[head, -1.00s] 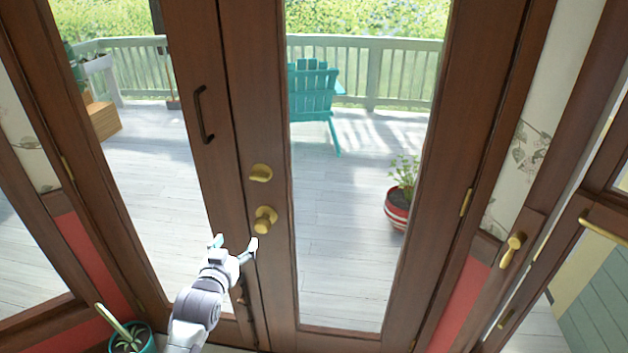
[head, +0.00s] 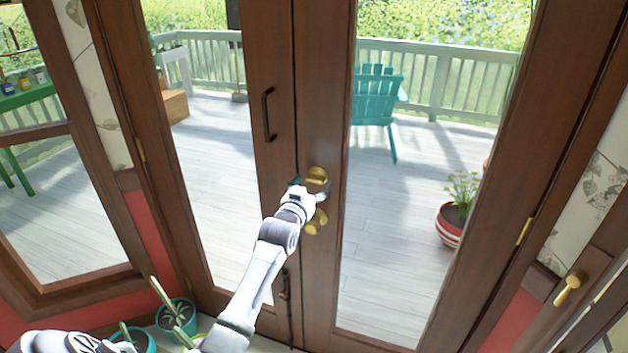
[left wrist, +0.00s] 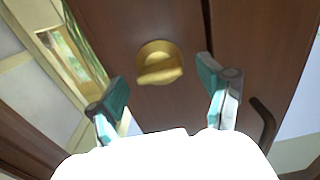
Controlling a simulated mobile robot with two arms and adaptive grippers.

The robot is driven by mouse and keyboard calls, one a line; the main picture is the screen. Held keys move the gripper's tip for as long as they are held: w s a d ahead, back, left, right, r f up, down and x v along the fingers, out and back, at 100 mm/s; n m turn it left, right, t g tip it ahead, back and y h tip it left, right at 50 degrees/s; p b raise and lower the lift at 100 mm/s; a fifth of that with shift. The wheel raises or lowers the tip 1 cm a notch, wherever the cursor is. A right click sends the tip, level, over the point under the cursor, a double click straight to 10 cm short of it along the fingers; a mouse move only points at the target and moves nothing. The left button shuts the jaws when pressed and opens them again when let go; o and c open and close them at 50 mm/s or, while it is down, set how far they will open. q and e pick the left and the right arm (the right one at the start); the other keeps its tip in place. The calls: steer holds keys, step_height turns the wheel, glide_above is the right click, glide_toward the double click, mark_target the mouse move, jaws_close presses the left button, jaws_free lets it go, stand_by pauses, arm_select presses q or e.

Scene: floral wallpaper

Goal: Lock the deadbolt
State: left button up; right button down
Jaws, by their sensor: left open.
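The brass deadbolt (head: 317,174) is on the right-hand door's edge stile, above a brass door knob (head: 315,222). My left gripper (head: 308,190) is at the deadbolt in the head view, partly covering its lower side and the top of the knob. In the left wrist view the deadbolt's thumb-turn (left wrist: 160,70) sits between and just beyond the two open teal-padded fingers of the gripper (left wrist: 165,98). The fingers are apart from the turn piece, which looks roughly crosswise in that view. My right gripper is not in view.
A dark pull handle (head: 268,114) is on the left-hand door. Potted plants (head: 176,312) stand on the floor at lower left. A brass lever (head: 570,288) is at the right. Through the glass are a teal chair (head: 376,98) and a striped pot (head: 450,226).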

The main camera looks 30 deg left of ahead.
arm_select(q)
steer(key=shift+w+a, duration=0.1)
steer(key=shift+w, duration=0.55)
steer(key=c, duration=1.2)
steer(key=shift+o, duration=0.2)
